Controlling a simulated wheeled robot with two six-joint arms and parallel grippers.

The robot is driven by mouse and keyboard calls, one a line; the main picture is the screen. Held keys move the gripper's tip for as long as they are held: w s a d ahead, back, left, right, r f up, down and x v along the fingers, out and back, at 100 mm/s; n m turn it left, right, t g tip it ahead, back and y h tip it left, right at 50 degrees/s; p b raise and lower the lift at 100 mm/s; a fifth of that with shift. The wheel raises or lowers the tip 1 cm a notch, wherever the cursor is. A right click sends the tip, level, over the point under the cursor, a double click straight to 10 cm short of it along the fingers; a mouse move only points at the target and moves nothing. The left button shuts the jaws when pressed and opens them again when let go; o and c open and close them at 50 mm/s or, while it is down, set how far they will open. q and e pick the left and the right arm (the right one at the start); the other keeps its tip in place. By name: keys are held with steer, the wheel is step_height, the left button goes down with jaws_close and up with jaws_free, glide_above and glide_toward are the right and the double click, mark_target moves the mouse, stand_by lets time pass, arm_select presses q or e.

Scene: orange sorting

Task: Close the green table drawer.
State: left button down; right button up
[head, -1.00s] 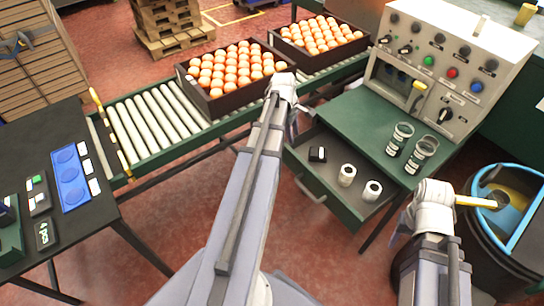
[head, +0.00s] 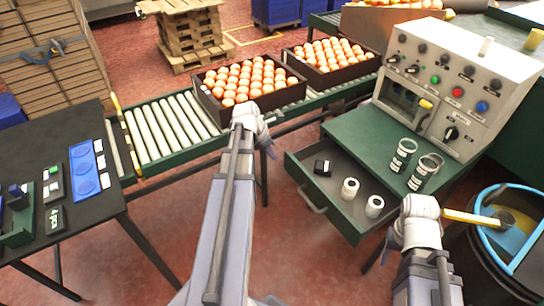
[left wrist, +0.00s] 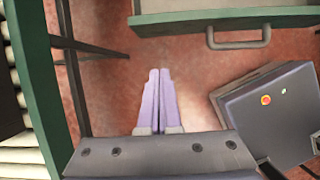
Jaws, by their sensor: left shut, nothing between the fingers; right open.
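The green table (head: 365,130) has its drawer (head: 335,205) pulled open toward the lower left. The drawer's grey handle (head: 312,200) is on its front. Inside are a small black box (head: 322,167) and two white rolls (head: 350,188). My left gripper (head: 268,148) is left of the drawer, apart from it. In the left wrist view my left gripper (left wrist: 158,72) is shut and empty, below and left of the drawer handle (left wrist: 238,40). My right gripper (head: 385,248) is mostly hidden by its wrist, beside the drawer's lower right corner.
A control box (head: 455,85) and two glass jars (head: 403,153) stand on the green table. A roller conveyor (head: 170,130) with orange crates (head: 250,105) runs behind. A blue-rimmed barrel (head: 480,245) is at right, a dark table (head: 50,150) at left. Floor left of the drawer is clear.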

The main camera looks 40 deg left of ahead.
mark_target(287, 159)
arm_select(q)
steer(key=shift+w+d+f+b, duration=0.4)
steer(key=shift+w+f+b, duration=0.5)
steer(key=shift+w+f, duration=0.15)
steer(key=shift+w+d+f+b, duration=0.45)
steer(key=shift+w+f+b, duration=0.4)
steer(key=shift+w+f, duration=0.25)
steer(key=shift+w+d+f+b, duration=0.4)
steer(key=shift+w+f+b, duration=0.5)
steer(key=shift+f, duration=0.25)
steer(key=w+d, duration=0.2)
steer(key=w, duration=0.3)
steer(key=w+d, duration=0.2)
steer(key=w, duration=0.3)
steer(key=w+d, duration=0.2)
steer(key=w, duration=0.3)
steer(key=shift+w+d, duration=0.25)
steer(key=shift+w, duration=0.05)
